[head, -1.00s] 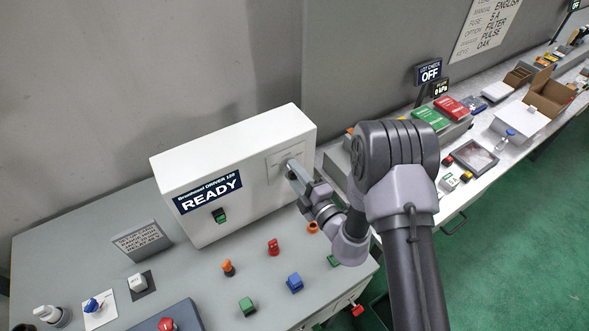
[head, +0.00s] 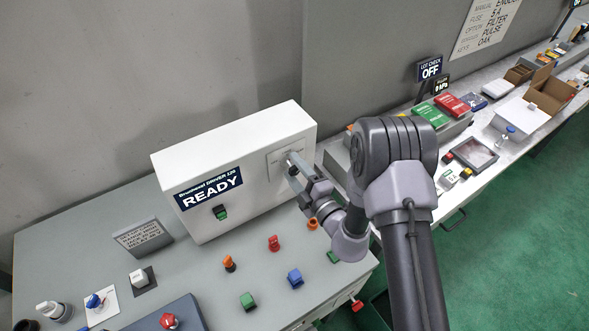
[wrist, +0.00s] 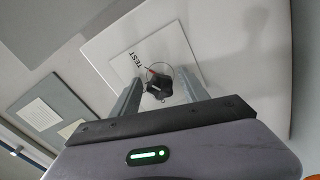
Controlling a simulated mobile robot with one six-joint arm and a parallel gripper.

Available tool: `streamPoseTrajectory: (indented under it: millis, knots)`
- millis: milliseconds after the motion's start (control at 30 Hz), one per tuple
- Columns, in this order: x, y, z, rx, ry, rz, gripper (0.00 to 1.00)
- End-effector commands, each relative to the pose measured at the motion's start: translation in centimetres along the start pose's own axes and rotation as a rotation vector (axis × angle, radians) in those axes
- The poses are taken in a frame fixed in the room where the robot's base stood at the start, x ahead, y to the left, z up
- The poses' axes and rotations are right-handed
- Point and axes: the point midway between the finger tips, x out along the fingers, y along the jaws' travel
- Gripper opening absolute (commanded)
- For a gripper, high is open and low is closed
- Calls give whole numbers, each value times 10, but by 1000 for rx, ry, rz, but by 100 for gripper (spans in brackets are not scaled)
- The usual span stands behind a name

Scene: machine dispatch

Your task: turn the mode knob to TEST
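The mode knob (wrist: 158,87) is small and dark and sits on a pale square plate (wrist: 180,52) on the white machine's front. A small red mark shows at the knob's upper left, on the side of the printed word TEST (wrist: 138,60). My gripper (wrist: 161,80) is open, with one finger on each side of the knob and a visible gap to it on both sides. In the head view my gripper (head: 294,170) is in front of the plate at the right of the white machine (head: 250,150), partly hiding the knob.
The machine's display (head: 208,187) reads READY, with a green switch (head: 220,212) below it. Several coloured knobs and buttons, such as a red one (head: 273,242) and a blue one (head: 295,278), stand on the grey bench (head: 190,262) below my arm.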

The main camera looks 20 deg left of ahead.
Motion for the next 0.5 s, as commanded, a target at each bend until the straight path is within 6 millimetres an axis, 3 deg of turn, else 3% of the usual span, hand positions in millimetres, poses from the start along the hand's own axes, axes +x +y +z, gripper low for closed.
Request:
streamPoseTrajectory:
  millis: [133, 233, 500]
  knots:
    - [-4, -1, 0, 0, 0, -1, 52]
    - [-19, -2, 1, 0, -1, -3, 52]
    - [-102, -3, 3, 4, -7, -2, 52]
